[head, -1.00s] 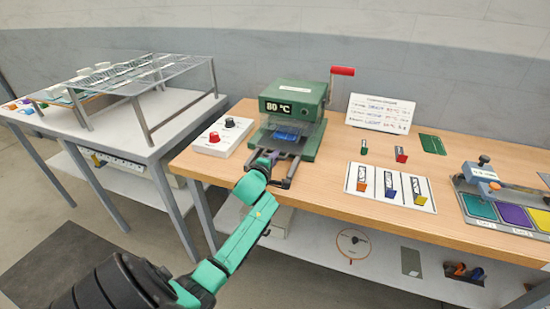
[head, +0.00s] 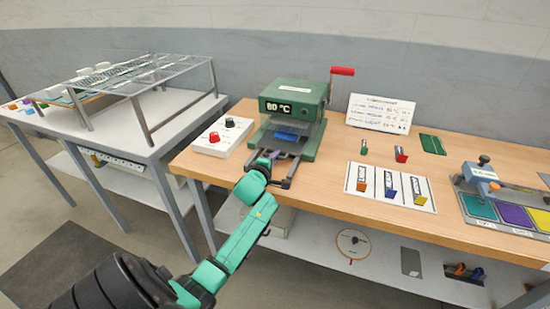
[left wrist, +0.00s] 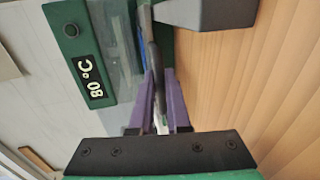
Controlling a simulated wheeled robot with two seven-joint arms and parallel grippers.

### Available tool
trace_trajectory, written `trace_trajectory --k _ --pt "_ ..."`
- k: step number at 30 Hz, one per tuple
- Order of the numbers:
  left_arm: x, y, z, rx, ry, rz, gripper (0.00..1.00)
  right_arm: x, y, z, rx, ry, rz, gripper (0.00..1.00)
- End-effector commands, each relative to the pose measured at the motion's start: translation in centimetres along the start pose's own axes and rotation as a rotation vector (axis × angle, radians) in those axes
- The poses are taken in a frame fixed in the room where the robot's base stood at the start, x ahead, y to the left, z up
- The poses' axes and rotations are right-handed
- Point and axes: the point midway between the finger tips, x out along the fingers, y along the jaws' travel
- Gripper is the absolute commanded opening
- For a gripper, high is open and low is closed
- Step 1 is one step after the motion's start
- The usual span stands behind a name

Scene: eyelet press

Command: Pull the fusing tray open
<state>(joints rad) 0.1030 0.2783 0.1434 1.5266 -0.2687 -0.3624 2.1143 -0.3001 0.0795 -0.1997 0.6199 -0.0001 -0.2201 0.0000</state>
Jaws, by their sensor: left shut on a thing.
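The green press (head: 292,112) stands on the wooden bench, its display reading 80 °C; the display also shows in the left wrist view (left wrist: 90,78). Its fusing tray (head: 288,137), with a blue surface, lies low in the press front, behind a clear guard. A dark handle frame (head: 287,184) sticks out toward me over the bench edge. My left gripper (head: 268,160) is at this frame's left part. In the left wrist view the purple fingers (left wrist: 160,100) are shut on a thin dark bar of the handle. My right gripper is not in view.
A white control box (head: 222,137) with red and black knobs stands left of the press. A card with coloured pieces (head: 390,188) and a sign (head: 380,113) are to the right. A white table (head: 130,140) with a wire rack is at left.

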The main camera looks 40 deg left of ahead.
Motion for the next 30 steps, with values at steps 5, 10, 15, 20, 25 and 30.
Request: trace_trajectory --k 5,10,15,20,25,30 --pt "-0.6 -0.1 0.1 -0.002 -0.002 -0.005 0.00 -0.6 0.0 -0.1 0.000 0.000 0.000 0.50" --pt "-4.2 -0.5 0.2 -0.008 -0.004 -0.010 0.00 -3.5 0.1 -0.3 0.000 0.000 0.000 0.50" --pt "-8.7 -1.4 0.1 -0.007 -0.002 -0.012 0.00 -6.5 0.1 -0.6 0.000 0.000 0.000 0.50" --pt "-11.1 -2.2 0.1 -0.003 -0.001 -0.006 0.00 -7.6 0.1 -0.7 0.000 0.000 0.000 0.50" --pt "-11.4 -2.6 0.0 -0.001 0.001 -0.002 0.00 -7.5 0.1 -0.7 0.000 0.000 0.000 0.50" --pt "-11.4 -2.6 0.0 0.000 0.001 -0.002 0.00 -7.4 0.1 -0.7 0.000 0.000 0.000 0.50"
